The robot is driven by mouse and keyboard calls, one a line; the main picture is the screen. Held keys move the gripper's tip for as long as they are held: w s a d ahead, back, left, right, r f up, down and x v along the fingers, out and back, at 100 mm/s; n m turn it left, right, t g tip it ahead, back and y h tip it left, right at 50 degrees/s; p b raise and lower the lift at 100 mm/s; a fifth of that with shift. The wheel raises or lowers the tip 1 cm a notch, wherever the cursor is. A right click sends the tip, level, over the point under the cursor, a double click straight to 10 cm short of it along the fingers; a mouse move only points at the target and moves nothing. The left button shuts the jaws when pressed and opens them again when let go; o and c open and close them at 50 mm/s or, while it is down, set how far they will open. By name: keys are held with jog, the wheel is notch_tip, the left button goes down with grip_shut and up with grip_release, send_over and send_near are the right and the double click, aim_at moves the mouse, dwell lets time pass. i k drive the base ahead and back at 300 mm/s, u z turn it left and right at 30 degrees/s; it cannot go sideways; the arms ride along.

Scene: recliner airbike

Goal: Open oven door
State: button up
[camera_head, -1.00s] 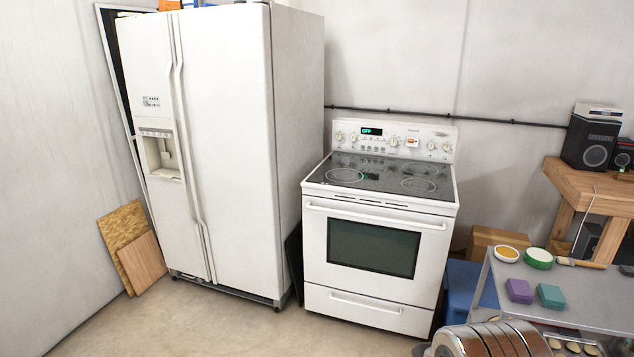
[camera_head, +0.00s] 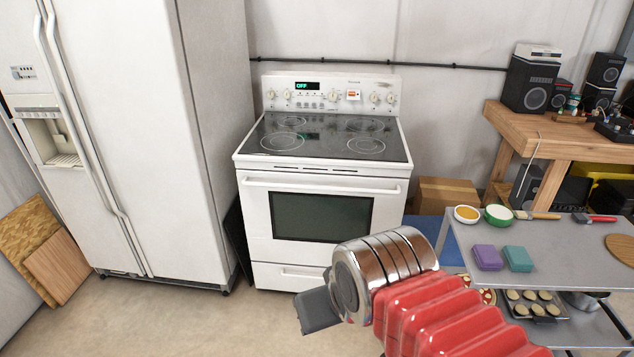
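The white oven (camera_head: 320,170) stands against the back wall, right of the fridge. Its door (camera_head: 321,216) is shut, with a dark window and a white horizontal handle (camera_head: 320,187) along its top edge. My gripper (camera_head: 318,312) is in front of the oven, low in the picture, on the end of my red and chrome arm. Its dark grey end points left, and I cannot see both fingers apart. The arm hides the lower right of the oven and part of the drawer (camera_head: 290,277).
A white fridge (camera_head: 130,120) stands at the left. A grey metal cart (camera_head: 570,245) with bowls, sponges and a muffin tray is close at the right. A wooden workbench (camera_head: 560,130) with speakers is behind it. The floor (camera_head: 190,315) before the oven is free.

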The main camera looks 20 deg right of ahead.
aim_at(306, 216)
jog(key=u, duration=0.1)
jog(key=i, duration=1.5)
jog(key=u, duration=0.15)
